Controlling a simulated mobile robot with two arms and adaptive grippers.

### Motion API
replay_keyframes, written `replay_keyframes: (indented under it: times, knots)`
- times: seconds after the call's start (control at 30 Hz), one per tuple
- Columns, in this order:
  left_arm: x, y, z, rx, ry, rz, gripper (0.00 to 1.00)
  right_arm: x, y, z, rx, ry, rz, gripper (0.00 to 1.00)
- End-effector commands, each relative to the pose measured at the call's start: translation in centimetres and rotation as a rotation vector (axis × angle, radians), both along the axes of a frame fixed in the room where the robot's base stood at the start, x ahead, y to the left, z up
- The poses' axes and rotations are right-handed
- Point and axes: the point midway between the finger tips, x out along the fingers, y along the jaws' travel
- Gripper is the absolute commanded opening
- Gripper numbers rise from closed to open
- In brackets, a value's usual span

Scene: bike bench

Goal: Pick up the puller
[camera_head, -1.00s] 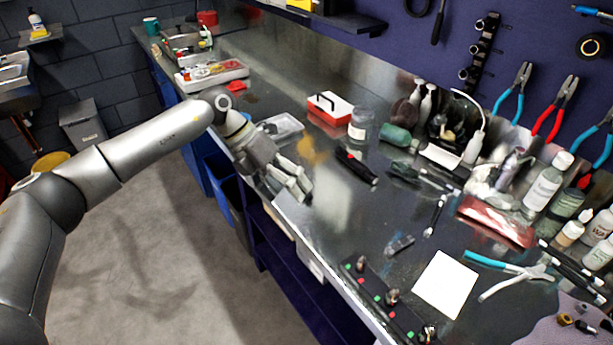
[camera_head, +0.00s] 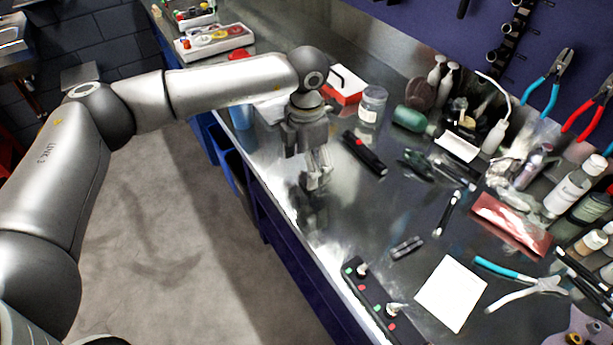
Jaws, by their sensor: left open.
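A small dark metal tool (camera_head: 407,247), which looks like the puller, lies flat on the grey metal bench top (camera_head: 350,215); it is too small to be certain. My left gripper (camera_head: 318,180) points down over the bench near its front edge, to the left of and farther back than this tool. Its fingers are open, with nothing seen between them, and apart from the tool. My right gripper is not in view.
A black tool with a red mark (camera_head: 365,152) lies right of the gripper. A black strip with buttons (camera_head: 377,300), a white card (camera_head: 451,292) and teal-handled pliers (camera_head: 518,280) lie near the small tool. Bottles and a red pouch (camera_head: 510,224) crowd the back right.

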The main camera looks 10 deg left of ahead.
Motion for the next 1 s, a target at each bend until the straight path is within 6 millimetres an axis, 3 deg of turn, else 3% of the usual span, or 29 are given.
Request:
replay_keyframes:
  times: [0.1, 0.23, 0.53, 0.9, 1.0]
  knots:
    - [0.0, 0.0, -1.5, 0.002, 0.004, 0.0, 0.8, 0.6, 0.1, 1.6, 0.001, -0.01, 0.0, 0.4]
    - [0.0, 0.0, -3.2, -0.001, 0.003, 0.001, 0.8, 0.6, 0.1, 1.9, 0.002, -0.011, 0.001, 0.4]
    - [0.1, 0.0, -3.8, -0.001, 0.001, 0.0, 0.79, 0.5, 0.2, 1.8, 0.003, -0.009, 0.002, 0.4]
    - [0.1, 0.0, -3.8, -0.001, 0.001, 0.0, 0.32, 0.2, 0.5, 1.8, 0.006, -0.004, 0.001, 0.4]
    - [0.1, 0.0, -3.7, -0.002, 0.001, 0.0, 0.29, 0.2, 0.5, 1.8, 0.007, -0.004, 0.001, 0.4]
